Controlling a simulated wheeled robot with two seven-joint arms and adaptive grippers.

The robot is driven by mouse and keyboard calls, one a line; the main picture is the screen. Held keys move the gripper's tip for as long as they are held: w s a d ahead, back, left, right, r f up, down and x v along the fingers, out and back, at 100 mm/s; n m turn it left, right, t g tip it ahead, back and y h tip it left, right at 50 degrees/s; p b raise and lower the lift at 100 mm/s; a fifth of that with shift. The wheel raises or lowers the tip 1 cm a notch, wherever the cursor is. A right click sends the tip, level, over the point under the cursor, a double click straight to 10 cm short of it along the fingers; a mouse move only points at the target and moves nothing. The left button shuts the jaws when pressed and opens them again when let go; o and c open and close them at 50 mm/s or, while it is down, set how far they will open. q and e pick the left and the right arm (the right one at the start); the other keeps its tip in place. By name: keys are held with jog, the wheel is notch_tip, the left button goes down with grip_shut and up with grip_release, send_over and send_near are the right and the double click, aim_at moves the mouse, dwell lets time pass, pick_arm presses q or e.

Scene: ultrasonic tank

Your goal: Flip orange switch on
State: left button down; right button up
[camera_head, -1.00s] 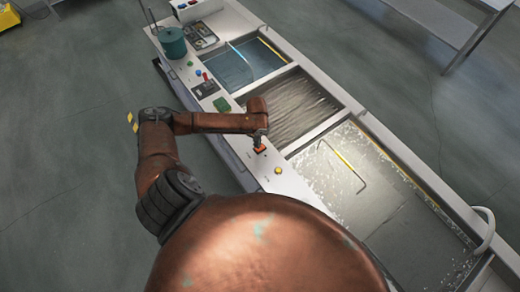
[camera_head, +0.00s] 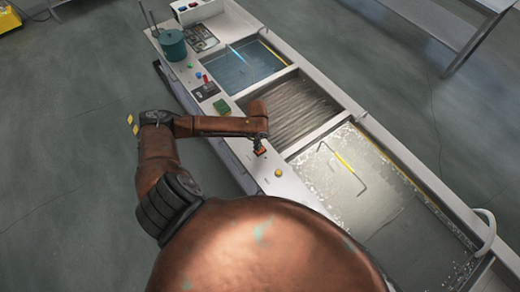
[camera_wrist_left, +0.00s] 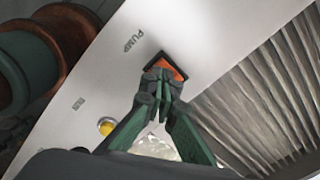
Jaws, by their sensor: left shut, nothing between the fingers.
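The orange switch (camera_head: 261,151) sits in a dark frame on the tank's pale control ledge. In the left wrist view the orange switch (camera_wrist_left: 167,66) lies next to the printed word PUMP. My left gripper (camera_head: 259,144) is shut and empty, with its tips at the switch. In the left wrist view the closed green fingertips (camera_wrist_left: 160,77) cover the near part of the switch. I cannot tell whether they press on it. My right gripper is not in view.
A yellow button (camera_head: 278,173) is on the ledge near the switch, and a green block (camera_head: 221,105) lies farther along. A teal pot (camera_head: 172,43) stands at the far end. Tank basins (camera_head: 290,107) with raised rims run along the ledge's right side.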

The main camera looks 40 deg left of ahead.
pick_arm(q)
jog(key=shift+f, duration=0.4)
dwell(0.7)
jog(key=shift+f+b, duration=0.45)
jog(key=shift+f, duration=0.25)
dwell(0.4)
notch_tip(320, 180, up, 7)
jog(key=p, duration=0.8)
jog(key=shift+r, duration=0.1)
dwell(0.4)
